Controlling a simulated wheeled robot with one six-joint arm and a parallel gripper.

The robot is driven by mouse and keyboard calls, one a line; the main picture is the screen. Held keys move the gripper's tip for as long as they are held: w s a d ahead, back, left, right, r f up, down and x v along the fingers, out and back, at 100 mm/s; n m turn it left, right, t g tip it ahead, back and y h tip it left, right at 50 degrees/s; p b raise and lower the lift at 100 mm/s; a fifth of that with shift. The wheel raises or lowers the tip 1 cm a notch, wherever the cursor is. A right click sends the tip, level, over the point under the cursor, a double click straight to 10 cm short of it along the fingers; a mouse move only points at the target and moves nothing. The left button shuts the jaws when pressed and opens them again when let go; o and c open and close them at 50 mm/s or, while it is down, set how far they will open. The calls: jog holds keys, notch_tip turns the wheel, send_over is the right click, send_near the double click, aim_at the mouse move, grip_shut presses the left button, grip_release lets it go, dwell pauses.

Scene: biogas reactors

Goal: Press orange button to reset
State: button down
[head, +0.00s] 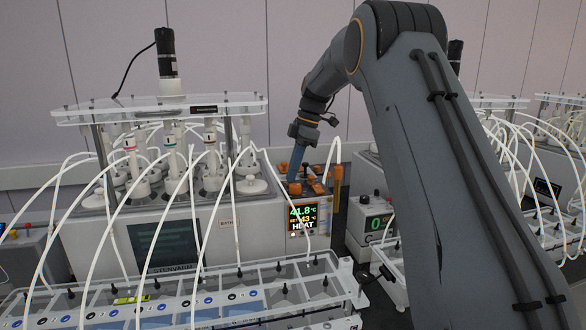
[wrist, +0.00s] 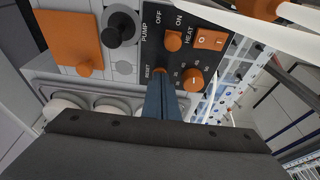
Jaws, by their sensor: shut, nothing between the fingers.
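A black control panel (wrist: 168,40) fills the top of the wrist view. A small orange button (wrist: 159,70) sits beside its RESET label, partly hidden by my fingertips. My gripper (wrist: 161,78) is shut and empty, its blue-grey fingers reaching up to this button. The tips look at or very close to it; I cannot tell whether they touch. In the head view my gripper (head: 293,186) points down at the top of the heater unit (head: 305,213), among orange controls.
The panel also has an orange PUMP knob (wrist: 173,40), an orange dial (wrist: 192,78) and an orange HEAT rocker switch (wrist: 210,39). A display (head: 303,217) reads 41.8 and HEAT. White tubes (head: 250,165) arch close to the arm. A clear tray rack (head: 200,290) stands in front.

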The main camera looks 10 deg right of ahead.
aim_at(302, 184)
jog(key=shift+r+p, duration=0.4)
jog(key=a+b+v, duration=0.1)
jog(key=v, duration=1.2)
jog(key=shift+r+b, duration=0.2)
jog(key=shift+b, duration=0.1)
